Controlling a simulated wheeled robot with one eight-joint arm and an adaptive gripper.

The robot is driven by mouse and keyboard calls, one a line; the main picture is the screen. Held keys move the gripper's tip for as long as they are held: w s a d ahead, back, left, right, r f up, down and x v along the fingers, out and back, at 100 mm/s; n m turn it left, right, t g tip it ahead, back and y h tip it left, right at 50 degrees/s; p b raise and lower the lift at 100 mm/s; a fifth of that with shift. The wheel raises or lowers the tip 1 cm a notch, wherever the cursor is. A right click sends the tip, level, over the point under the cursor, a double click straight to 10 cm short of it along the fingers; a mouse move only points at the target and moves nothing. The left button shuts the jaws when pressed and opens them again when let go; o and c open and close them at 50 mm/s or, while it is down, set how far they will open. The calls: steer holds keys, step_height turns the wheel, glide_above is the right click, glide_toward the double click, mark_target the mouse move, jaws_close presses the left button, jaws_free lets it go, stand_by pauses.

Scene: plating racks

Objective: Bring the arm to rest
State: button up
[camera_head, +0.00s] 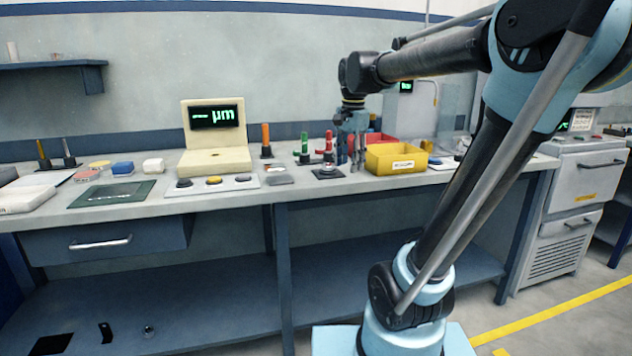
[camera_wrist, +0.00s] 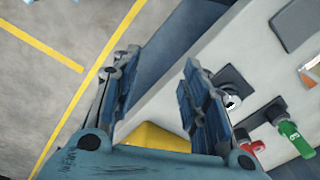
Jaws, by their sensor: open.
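My gripper (camera_head: 350,150) hangs from the arm over the bench top (camera_head: 222,200), in front of the yellow bin in the head view. In the wrist view my gripper (camera_wrist: 150,85) shows its two fingers spread apart with nothing between them. The yellow bin (camera_head: 392,158) stands just right of the gripper and shows partly behind the fingers in the wrist view (camera_wrist: 155,137). A dark square base with a small silver part (camera_head: 328,172) lies just below and left of the gripper; whether the fingers touch anything is hard to tell.
Red-handled (camera_head: 328,143), green-handled (camera_head: 304,146) and orange-handled (camera_head: 266,138) tools stand upright near the gripper. A red bin (camera_head: 377,139) is behind the yellow one. A cream display unit (camera_head: 214,140) and a button panel (camera_head: 212,186) are to the left. The lower shelf is mostly clear.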

steer(key=s+d+f+n, duration=0.4)
steer(key=s+f, duration=0.5)
steer(key=f, duration=0.2)
steer(key=s+d+f+n+t, duration=0.1)
steer(key=s+d+f+n, duration=0.4)
steer(key=s+f, duration=0.4)
step_height(320, 180, down, 2)
steer(key=shift+s+f+n, duration=0.15)
steer(key=shift+s+n, duration=0.05)
steer(key=shift+n, duration=0.1)
steer(key=shift+w+d, duration=0.1)
steer(key=shift+w+f, duration=0.2)
steer(key=shift+w, duration=0.1)
